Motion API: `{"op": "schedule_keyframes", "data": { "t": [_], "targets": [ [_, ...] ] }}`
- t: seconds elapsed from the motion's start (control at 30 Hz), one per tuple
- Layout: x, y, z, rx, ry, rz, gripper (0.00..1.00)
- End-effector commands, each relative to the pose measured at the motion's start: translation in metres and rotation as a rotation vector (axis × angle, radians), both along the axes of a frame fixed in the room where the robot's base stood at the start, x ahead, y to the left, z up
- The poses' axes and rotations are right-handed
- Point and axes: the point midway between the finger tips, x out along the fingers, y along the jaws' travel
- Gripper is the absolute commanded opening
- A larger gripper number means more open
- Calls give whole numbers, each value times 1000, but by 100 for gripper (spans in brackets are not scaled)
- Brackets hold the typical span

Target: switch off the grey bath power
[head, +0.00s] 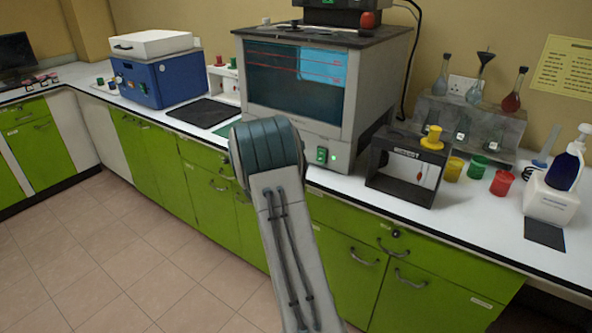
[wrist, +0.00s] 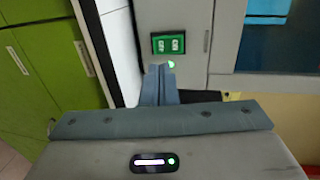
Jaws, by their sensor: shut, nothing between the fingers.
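The grey bath (head: 362,95) stands on the white counter in the head view, with a dark glass window in its front. Its green power switch (head: 322,155) is low on the front panel. The wrist view shows the switch (wrist: 168,43) as a green double rocker in a dark frame, with a lit green lamp (wrist: 171,64) beside it. My gripper (wrist: 160,72) is shut and empty, its fingertips close to the lamp and just short of the switch in the picture. I cannot tell whether they touch the panel. In the head view my arm hides the gripper.
A black-framed box (head: 405,168) stands right of the bath, close to the switch. Coloured beakers (head: 478,167) and a flask rack (head: 470,125) are farther right. A blue box (head: 165,80) stands left. Green cabinets (head: 345,255) run below the counter.

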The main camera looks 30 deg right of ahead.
Motion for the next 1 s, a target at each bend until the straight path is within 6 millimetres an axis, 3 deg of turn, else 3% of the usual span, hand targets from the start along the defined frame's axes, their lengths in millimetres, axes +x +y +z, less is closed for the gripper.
{"op": "schedule_keyframes", "data": {
  "t": [0.2,0.4,1.0],
  "targets": [
    [17,-42,-7,0,1,-1,0],
    [27,-64,-12,0,0,0,0],
    [30,-71,-18,-7,-3,2,0]
  ]
}}
